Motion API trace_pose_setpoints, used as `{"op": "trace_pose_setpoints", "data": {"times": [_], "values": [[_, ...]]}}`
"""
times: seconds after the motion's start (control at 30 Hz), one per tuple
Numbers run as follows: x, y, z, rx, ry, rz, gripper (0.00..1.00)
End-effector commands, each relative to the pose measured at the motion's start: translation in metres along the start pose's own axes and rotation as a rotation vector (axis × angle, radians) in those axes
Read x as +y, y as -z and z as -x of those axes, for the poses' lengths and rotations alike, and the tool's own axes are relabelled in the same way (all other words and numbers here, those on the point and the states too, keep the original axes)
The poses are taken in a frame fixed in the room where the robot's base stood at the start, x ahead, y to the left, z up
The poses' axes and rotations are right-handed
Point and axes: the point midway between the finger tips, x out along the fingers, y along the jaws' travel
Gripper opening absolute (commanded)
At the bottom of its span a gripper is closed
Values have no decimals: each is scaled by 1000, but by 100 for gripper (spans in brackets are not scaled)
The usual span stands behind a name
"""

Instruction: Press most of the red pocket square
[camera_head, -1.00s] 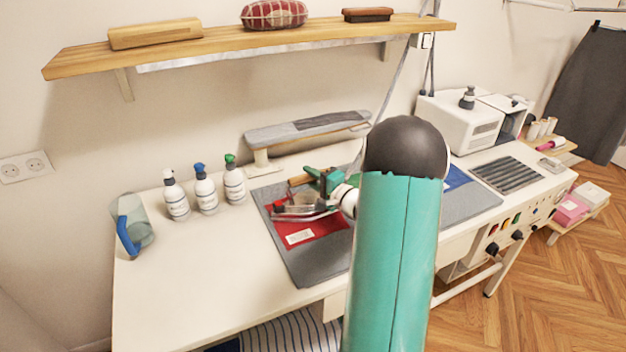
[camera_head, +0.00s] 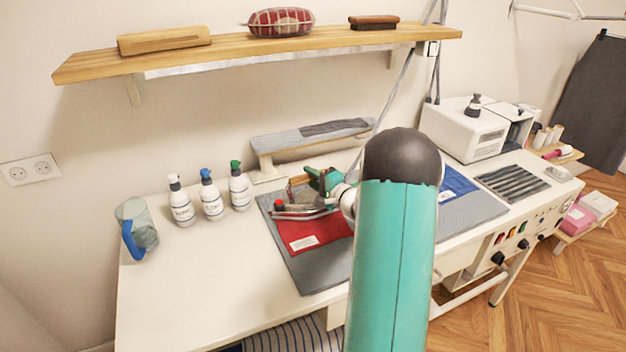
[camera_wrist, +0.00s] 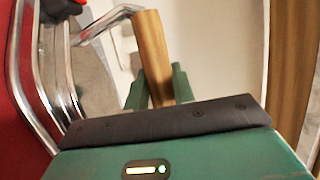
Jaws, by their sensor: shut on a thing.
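The red pocket square (camera_head: 297,244) lies on the grey pressing mat (camera_head: 318,277), with a pale label near its front edge. It also fills the left edge of the wrist view (camera_wrist: 14,120). An iron (camera_head: 303,210) with a metal body is on or just over the back part of the square; I cannot tell whether it touches. My gripper (camera_wrist: 160,88) is shut on the iron's wooden handle (camera_wrist: 150,45), which stands between the green fingers. My arm hides the right part of the square and the middle of the mat.
Three spray bottles (camera_head: 211,195) and a clear jug (camera_head: 137,230) with a blue handle stand left of the mat. A sleeve board (camera_head: 312,137) stands behind it. A blue cloth (camera_head: 457,186) lies right of my arm. A wooden shelf (camera_head: 255,47) hangs above. The front left tabletop is clear.

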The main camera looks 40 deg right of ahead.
Motion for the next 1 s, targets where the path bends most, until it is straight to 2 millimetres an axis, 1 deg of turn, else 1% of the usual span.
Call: {"op": "trace_pose_setpoints", "data": {"times": [0.03, 0.4, 0.8, 1.0], "values": [[-5, 1, -3, -2, 10, 5, 0], [-6, 5, -15, -2, 10, 5, 0], [-6, 5, -15, -1, 10, 5, 0], [-15, 5, -15, -2, 10, 6, 0]]}}
